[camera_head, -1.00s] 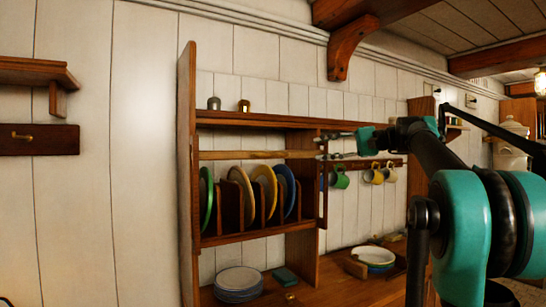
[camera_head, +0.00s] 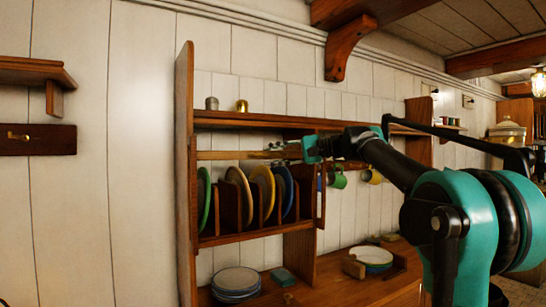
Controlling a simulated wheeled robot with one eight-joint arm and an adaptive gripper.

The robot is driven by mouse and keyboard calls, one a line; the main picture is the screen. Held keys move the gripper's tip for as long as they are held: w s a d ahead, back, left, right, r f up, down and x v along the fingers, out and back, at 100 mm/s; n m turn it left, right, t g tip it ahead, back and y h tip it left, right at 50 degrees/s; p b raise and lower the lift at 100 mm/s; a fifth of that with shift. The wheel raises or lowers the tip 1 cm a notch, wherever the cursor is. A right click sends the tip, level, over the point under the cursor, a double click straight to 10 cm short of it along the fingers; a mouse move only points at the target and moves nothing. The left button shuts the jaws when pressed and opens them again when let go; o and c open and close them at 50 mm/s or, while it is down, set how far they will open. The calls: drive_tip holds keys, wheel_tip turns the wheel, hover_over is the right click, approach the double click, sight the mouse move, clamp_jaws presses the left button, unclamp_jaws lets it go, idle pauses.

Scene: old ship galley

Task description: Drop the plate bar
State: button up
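The plate bar (camera_head: 225,155) is a pale wooden rail running level across the front of the plate rack (camera_head: 186,110), above the standing plates. Its left end is at the rack's left upright. My gripper (camera_head: 275,149) reaches in from the right, its fingers pointing left at the bar's right half. The fingers overlap the bar in this view. I cannot tell whether they touch it or have closed around it. The bar's right end is hidden behind the gripper. A green plate (camera_head: 204,200), a tan plate (camera_head: 239,190), a yellow plate (camera_head: 263,188) and a blue plate (camera_head: 285,190) stand below in slots.
Two small pots, one grey (camera_head: 211,103) and one brass (camera_head: 242,106), stand on the rack's top shelf. Mugs, one green (camera_head: 338,179) and one yellow (camera_head: 372,176), hang to the right behind my arm. Stacked plates (camera_head: 236,281) sit on the counter below.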

clamp_jaws()
idle(0.4)
wheel_tip(320, 180, down, 23)
idle(0.6)
drive_tip(key=shift+s+f, duration=0.1)
unclamp_jaws()
